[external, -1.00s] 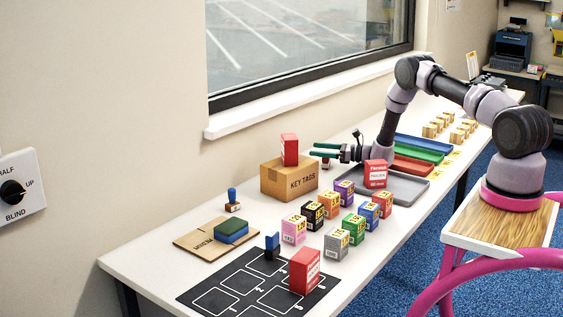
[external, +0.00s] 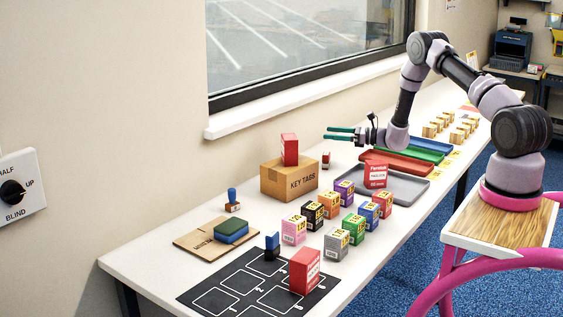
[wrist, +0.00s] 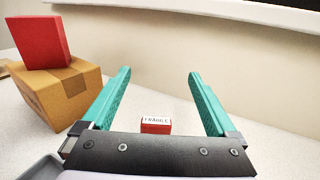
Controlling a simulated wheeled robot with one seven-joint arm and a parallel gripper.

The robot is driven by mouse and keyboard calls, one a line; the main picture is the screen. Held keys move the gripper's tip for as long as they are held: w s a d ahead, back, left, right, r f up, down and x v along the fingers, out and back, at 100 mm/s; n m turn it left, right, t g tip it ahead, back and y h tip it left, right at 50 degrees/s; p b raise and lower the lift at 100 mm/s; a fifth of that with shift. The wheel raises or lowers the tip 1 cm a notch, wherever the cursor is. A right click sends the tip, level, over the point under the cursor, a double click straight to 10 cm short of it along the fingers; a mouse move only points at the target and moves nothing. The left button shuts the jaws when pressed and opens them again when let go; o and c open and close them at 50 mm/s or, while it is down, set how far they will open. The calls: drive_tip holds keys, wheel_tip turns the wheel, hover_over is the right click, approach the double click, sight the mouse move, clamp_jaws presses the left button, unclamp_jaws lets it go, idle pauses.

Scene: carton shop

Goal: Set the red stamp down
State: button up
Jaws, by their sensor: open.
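The red stamp (external: 326,160) stands on the white table, just right of the carton marked KEY TAGS. In the wrist view the red stamp (wrist: 155,128) shows as a small red block with a white FRAGILE label, centred below the line between my fingers. My gripper (external: 326,133) is open and empty, with green fingers held above the stamp and apart from it. In the wrist view my gripper (wrist: 160,74) has its fingers wide apart with nothing between the tips.
The KEY TAGS carton (external: 290,180) has a red box (external: 289,149) on top. A grey tray (external: 408,187) holds another red box (external: 375,174). Several coloured cartons stand nearer the front. A blue stamp (external: 232,200) stands left. The window wall runs close behind.

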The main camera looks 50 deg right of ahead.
drive_tip(key=s+a+r+n+g+y, duration=0.2)
drive_tip(key=a+r+n+g, duration=0.15)
drive_tip(key=a+r, duration=0.3)
drive_tip(key=s+a+r+n+g+y, duration=0.1)
drive_tip(key=s+a+r+n+g, duration=0.1)
drive_tip(key=a+r+n, duration=0.35)
drive_tip(key=s+a+r+n+g+y, duration=0.2)
drive_tip(key=s+a+r, duration=0.1)
drive_tip(key=a+r, duration=0.5)
drive_tip(key=s+a+r+n+g+h, duration=0.1)
drive_tip(key=s+a+r+n+g, duration=0.15)
drive_tip(key=s+a+r, duration=0.35)
drive_tip(key=s+a+r+n+g+h, duration=0.15)
drive_tip(key=s+r+n, duration=0.25)
drive_tip(key=s, duration=0.4)
drive_tip(key=s+r+n+t+h, duration=0.1)
drive_tip(key=s+n, duration=0.4)
drive_tip(key=s, duration=0.6)
drive_tip(key=s+d+r+n+t+h, duration=0.1)
drive_tip(key=s+r+n+h, duration=0.3)
drive_tip(key=s, duration=0.8)
drive_tip(key=shift+d+n+h, duration=0.3)
drive_tip(key=shift+n+h, duration=0.15)
drive_tip(key=shift+h, duration=0.8)
